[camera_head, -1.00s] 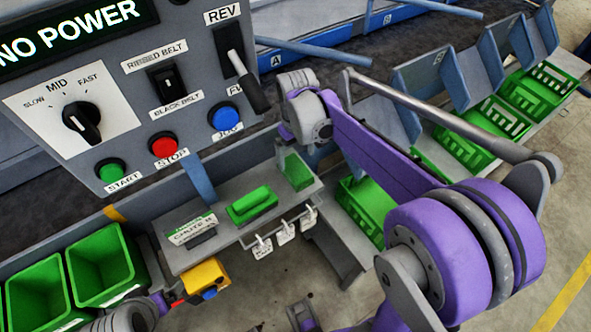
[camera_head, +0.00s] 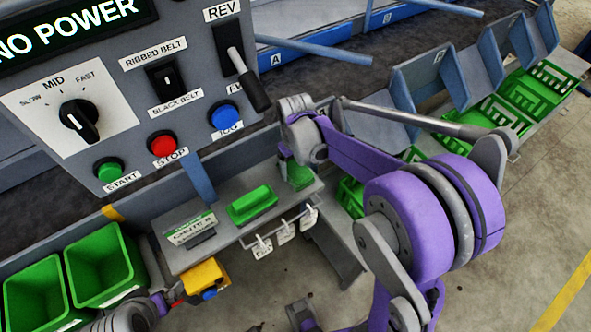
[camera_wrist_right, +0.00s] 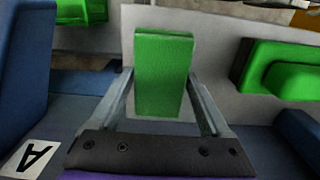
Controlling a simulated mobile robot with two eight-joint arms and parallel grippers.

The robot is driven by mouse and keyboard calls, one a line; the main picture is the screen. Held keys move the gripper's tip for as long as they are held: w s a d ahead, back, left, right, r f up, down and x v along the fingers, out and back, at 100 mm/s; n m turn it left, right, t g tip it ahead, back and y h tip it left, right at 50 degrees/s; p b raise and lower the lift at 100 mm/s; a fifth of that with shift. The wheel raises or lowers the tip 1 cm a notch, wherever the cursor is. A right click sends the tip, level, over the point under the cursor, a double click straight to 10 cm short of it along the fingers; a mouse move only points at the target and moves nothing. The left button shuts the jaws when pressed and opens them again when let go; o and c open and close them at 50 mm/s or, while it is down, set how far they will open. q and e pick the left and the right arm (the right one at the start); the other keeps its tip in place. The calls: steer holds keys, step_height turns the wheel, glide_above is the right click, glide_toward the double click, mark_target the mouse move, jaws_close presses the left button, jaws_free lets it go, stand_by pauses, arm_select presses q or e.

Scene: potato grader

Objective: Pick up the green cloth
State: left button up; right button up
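The green cloth (camera_head: 299,177) is a small upright folded block at the right end of the grey shelf (camera_head: 222,236). In the right wrist view the cloth (camera_wrist_right: 163,75) stands between the two fingers of my right gripper (camera_wrist_right: 160,90). The fingers are apart, one on each side of the cloth; whether they touch it I cannot tell. In the head view my right gripper (camera_head: 285,160) is at the cloth and partly hides it. The end of my left arm shows at the bottom left, beside a yellow box; its finger state is unclear.
Another green block (camera_head: 253,204) lies on the shelf left of the cloth. White tags (camera_head: 285,232) hang from the shelf's front. The control panel (camera_head: 135,100) rises behind. Blue dividers (camera_head: 433,80) and green crates (camera_head: 525,92) are at right, green bins (camera_head: 100,265) at left.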

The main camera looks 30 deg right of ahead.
mark_target(295, 168)
steer(key=c, duration=0.9)
step_height(295, 168, up, 10)
steer(key=shift+p, duration=0.45)
